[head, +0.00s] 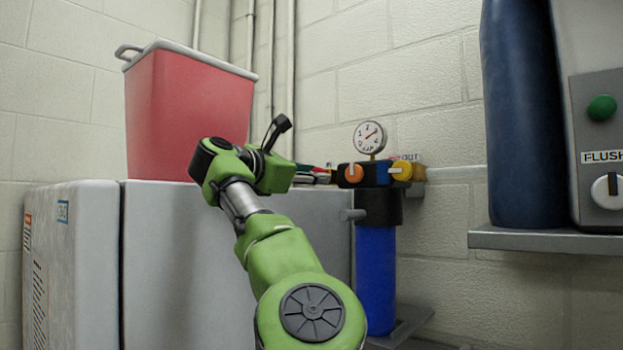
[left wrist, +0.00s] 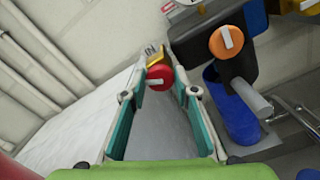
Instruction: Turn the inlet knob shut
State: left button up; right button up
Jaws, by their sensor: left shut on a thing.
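The inlet knob is a red round knob (left wrist: 160,78) with a white mark, in the left wrist view beside a label reading "IN" (left wrist: 150,50). My left gripper (left wrist: 161,84) has its two teal-lined fingers on either side of this knob and is shut on it. In the head view my left gripper (head: 318,174) reaches to the left end of the filter's head, and its fingers mostly hide the knob. The filter unit has a black and blue body (head: 376,270), an orange knob (head: 350,174) in the middle and a yellow knob (head: 402,171) near "OUT". My right gripper is not in view.
A pressure gauge (head: 369,138) stands on top of the filter. A grey-white cabinet (head: 70,270) with a red bin (head: 190,110) on it is at left. At right, a shelf (head: 545,240) carries a dark blue cylinder (head: 525,120) and a "FLUSH" panel (head: 600,130).

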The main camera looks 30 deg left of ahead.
pick_arm(q)
jog(key=m+b, duration=0.1)
jog(key=m, duration=0.3)
jog(key=m+b, duration=0.1)
jog(key=m, duration=0.3)
jog(key=m+b, duration=0.1)
jog(key=m, duration=0.3)
jog(key=shift+d+f, duration=0.1)
jog(key=shift+f, duration=0.2)
jog(key=shift+m, duration=0.4)
jog(key=o, duration=1.1)
jog(key=shift+c, duration=0.2)
jog(key=shift+r, duration=0.1)
jog(key=s, duration=1.2)
jog(key=shift+a, duration=0.45)
